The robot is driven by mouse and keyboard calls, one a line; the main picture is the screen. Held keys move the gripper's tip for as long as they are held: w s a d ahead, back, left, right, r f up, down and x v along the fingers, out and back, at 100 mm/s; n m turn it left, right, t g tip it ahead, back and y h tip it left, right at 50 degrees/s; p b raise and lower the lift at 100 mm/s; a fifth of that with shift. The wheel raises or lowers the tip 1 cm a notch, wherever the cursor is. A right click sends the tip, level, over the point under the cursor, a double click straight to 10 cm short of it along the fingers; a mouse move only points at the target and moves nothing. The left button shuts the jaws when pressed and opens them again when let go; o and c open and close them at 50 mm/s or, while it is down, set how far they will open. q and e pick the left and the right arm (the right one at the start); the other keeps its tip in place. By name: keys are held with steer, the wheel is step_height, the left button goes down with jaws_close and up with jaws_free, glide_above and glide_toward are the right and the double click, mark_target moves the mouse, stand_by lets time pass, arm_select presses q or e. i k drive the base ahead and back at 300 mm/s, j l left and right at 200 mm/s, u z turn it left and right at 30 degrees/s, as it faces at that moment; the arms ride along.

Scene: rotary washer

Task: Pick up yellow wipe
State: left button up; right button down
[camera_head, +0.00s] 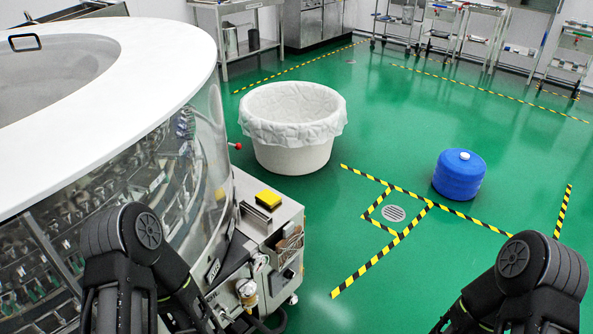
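My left arm comes in at the lower left, below and left of the wipe. My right arm comes in at the lower right, far from the wipe. Both grippers are out of view; only arm links show. Nothing covers the wipe.
The washer's white rim fills the upper left. A white lined tub (293,157) stands on the green floor behind the control box. A blue drum (459,174) stands to the right. Steel carts (447,22) line the back. The floor between control box and drum is clear.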

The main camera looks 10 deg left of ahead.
mark_target(267, 198)
steer(key=i+l, duration=0.4)
steer(key=i, duration=0.15)
steer(key=i+l, duration=0.4)
steer(key=i, duration=0.15)
